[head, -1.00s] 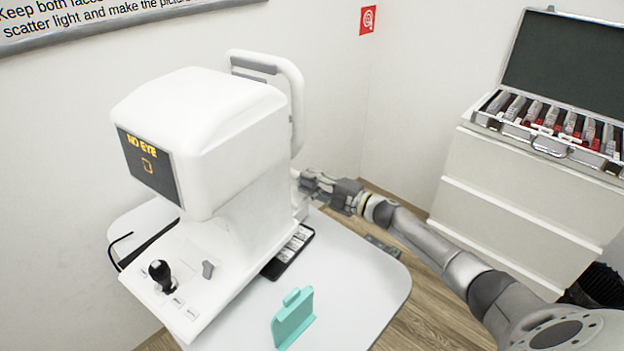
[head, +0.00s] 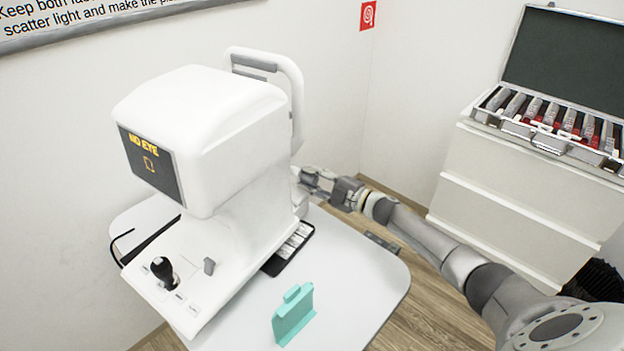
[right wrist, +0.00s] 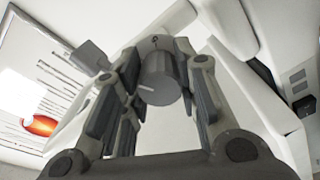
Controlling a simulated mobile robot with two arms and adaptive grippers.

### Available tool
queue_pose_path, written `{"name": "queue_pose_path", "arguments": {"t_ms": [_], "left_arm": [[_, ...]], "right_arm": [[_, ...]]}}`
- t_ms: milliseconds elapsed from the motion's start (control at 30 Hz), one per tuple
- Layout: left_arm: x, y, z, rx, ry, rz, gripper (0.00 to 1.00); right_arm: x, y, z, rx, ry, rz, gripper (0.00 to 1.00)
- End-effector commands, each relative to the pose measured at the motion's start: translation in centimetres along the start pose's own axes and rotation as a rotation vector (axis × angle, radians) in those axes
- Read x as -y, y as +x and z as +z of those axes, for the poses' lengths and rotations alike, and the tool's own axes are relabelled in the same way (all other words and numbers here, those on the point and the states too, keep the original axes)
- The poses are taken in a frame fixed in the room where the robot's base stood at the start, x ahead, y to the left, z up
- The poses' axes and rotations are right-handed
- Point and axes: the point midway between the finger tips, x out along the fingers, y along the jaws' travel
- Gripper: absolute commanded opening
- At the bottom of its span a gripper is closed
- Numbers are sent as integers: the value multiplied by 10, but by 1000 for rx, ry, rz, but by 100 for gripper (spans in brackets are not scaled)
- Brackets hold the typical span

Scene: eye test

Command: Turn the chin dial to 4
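The chin dial (right wrist: 160,82) is a grey round knob with a white mark on its face, in the middle of the right wrist view. The mark points to the left and slightly up. My right gripper (right wrist: 160,75) has its fingers on either side of the dial, with what look like narrow gaps; contact is hard to tell. My left gripper is out of view.
The machine stands on a white table (head: 350,262) with a joystick (head: 163,270), a dark card with white labels (head: 288,250) and a teal holder (head: 293,315). An open lens case (head: 548,140) lies on a white cabinet (head: 510,210). The table's front right is clear.

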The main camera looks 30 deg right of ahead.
Motion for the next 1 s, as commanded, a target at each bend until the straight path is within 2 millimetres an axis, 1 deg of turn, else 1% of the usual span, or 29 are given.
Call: {"name": "queue_pose_path", "arguments": {"t_ms": [33,167,467,567,667,767,1000], "left_arm": [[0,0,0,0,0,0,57],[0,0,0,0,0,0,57],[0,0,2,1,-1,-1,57],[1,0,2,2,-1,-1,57],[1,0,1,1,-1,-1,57],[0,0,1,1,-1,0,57],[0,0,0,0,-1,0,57]], "right_arm": [[0,-1,1,4,-1,0,35],[0,0,1,3,-1,0,51],[0,-1,0,1,-1,0,51],[1,-4,1,2,-1,-1,51],[1,-14,1,2,-2,-2,51],[1,-28,1,2,-2,-3,51],[2,-69,1,2,-2,-4,51]]}}
